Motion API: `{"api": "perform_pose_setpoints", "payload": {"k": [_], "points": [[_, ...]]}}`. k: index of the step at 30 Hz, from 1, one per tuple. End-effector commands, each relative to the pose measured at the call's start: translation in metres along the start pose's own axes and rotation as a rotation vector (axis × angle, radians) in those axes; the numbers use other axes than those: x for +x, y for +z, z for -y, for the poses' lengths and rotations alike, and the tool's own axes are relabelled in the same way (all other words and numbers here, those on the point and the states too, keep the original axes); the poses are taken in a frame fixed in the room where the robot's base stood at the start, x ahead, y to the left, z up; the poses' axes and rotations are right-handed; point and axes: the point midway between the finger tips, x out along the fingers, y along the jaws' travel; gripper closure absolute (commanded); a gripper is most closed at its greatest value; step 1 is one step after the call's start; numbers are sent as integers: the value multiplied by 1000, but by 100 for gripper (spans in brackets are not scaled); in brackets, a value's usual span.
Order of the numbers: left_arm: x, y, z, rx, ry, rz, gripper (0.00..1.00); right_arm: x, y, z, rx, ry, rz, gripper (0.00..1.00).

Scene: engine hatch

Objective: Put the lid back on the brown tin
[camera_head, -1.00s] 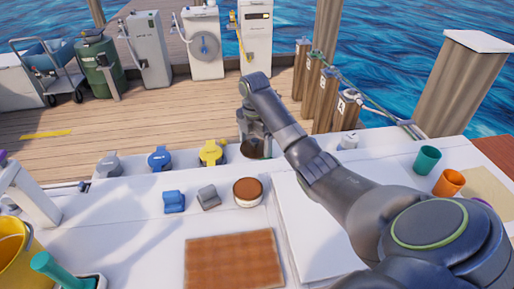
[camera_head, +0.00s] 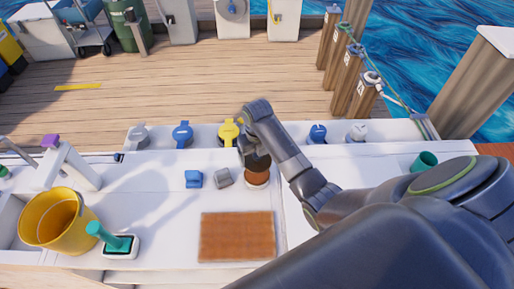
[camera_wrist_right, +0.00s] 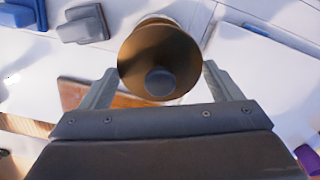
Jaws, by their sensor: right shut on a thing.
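The brown tin (camera_head: 257,181), round with a pale side and brown top, stands on the white deck right of the grey block. My right gripper (camera_head: 256,160) is just above its far side and partly hides it. In the right wrist view, the gripper (camera_wrist_right: 160,85) is shut on a round brown lid (camera_wrist_right: 140,60) with a grey knob, one finger at each side. A pale rim, apparently the tin's (camera_wrist_right: 158,20), shows past the lid. I cannot tell whether lid and tin touch. My left gripper is not in view.
A blue block (camera_head: 193,179) and a grey block (camera_head: 223,178) sit left of the tin. A brown mat (camera_head: 237,238) lies in front. A yellow bucket (camera_head: 55,225) stands at left, a teal cup (camera_head: 424,161) at right. Capped fittings, one yellow (camera_head: 229,133), line the back.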

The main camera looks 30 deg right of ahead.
Motion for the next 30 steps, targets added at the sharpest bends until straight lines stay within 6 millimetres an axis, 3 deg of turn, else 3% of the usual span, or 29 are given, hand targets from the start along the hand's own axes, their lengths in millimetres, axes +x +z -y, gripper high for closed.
{"api": "perform_pose_setpoints", "payload": {"k": [8, 30], "points": [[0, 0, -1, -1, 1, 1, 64, 4, -4, -4, -42, 2, 2, 36], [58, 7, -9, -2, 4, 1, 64, 63, -4, -3, -40, 2, 1, 36]]}}
